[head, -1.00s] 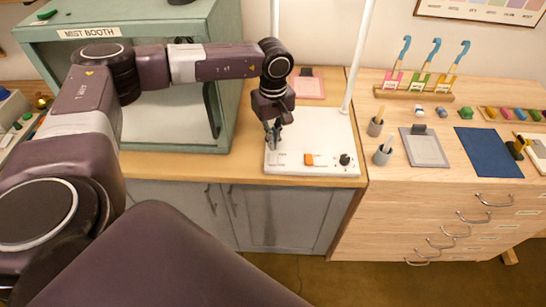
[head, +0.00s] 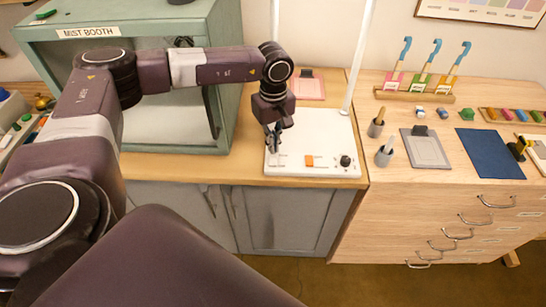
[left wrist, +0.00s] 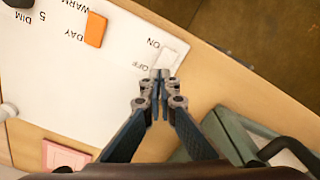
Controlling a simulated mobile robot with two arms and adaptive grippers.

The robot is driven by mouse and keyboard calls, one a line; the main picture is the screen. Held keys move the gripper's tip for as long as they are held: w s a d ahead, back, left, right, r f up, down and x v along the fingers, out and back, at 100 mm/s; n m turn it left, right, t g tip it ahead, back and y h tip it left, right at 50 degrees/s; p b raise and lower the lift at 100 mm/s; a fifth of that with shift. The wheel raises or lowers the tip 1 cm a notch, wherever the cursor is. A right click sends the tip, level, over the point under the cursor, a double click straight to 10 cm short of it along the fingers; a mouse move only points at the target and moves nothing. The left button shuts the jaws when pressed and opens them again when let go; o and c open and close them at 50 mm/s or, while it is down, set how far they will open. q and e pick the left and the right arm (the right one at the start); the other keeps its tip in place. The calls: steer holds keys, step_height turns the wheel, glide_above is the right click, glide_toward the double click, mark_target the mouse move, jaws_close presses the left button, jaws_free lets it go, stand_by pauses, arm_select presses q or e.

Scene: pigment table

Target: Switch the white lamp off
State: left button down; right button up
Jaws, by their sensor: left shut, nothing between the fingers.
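The white lamp has a flat white base (head: 325,130) on the left worktop, with two thin white posts (head: 360,55) rising out of view. In the left wrist view its base (left wrist: 60,75) carries a white rocker switch (left wrist: 171,54) beside the words ON and OFF. An orange control (head: 309,160) and a dark knob (head: 345,161) sit farther right on the base. My left gripper (head: 272,144) points down over the base's front left corner, shut and empty. In the left wrist view its fingertips (left wrist: 161,74) are at the OFF end of the rocker; contact is unclear. My right gripper is not in view.
The green mist booth (head: 232,100) stands just left of the lamp. A pink card (head: 307,86) lies behind the lamp base.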

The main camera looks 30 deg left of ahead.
arm_select(q)
steer(key=shift+f, duration=0.15)
stand_by(0.5)
steer(key=shift+f+b, duration=0.7)
steer(key=shift+f, duration=0.05)
steer(key=shift+s+f+b, duration=0.1)
steer(key=shift+f+b, duration=0.2)
steer(key=shift+f, duration=0.05)
stand_by(0.4)
steer(key=shift+r, duration=0.15)
steer(key=shift+r+p, duration=0.75)
steer(key=shift+r, duration=0.15)
steer(key=shift+r+p, duration=1.35)
steer(key=shift+r, duration=1.15)
